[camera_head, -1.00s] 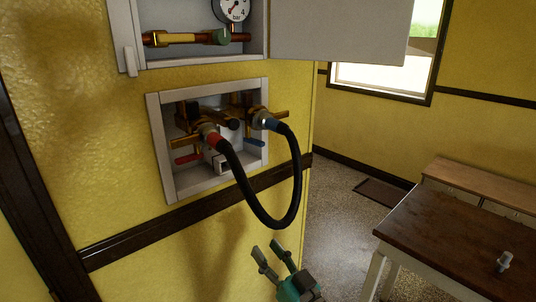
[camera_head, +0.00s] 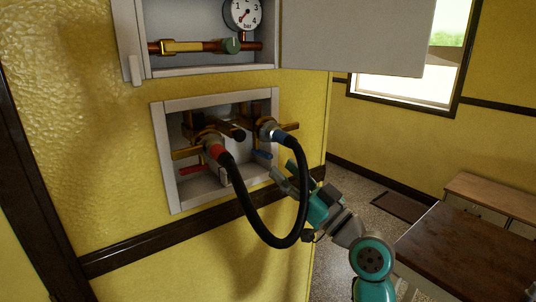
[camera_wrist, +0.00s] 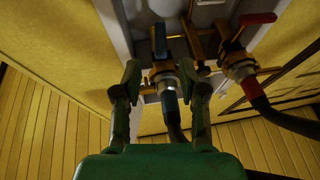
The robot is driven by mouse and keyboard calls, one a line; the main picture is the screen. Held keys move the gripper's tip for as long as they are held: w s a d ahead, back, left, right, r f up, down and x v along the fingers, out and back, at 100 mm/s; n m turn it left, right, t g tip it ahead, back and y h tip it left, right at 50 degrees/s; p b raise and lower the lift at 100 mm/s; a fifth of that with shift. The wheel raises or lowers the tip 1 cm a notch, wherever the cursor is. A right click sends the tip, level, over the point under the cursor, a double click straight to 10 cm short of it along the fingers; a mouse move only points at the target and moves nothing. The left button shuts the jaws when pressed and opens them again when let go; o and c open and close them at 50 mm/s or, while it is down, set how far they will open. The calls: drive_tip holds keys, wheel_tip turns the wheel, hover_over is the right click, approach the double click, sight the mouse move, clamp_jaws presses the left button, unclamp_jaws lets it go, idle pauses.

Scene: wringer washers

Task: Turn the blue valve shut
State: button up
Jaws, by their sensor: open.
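The blue valve's lever (camera_head: 262,154) shows at the lower right of the recessed wall box, below the blue-collared hose end. In the wrist view the blue lever (camera_wrist: 160,41) stands beyond and between my fingertips, pointing up in the picture. My gripper (camera_head: 281,167) is open and empty, at the box's lower right edge, just below and right of the lever. In the wrist view my gripper (camera_wrist: 159,72) has its fingers either side of the brass valve body and blue collar (camera_wrist: 170,101). I cannot tell whether they touch.
A red lever (camera_head: 191,170) sits left in the same box (camera_head: 163,150). A black hose (camera_head: 262,235) loops from the red-collared to the blue-collared outlet, close beside my gripper. Above is an open cabinet with a gauge (camera_head: 242,13). A brown table (camera_head: 465,255) stands right.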

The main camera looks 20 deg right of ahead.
sight(266, 153)
drive_tip(key=x, duration=0.7)
drive_tip(key=shift+c, duration=0.3)
clamp_jaws()
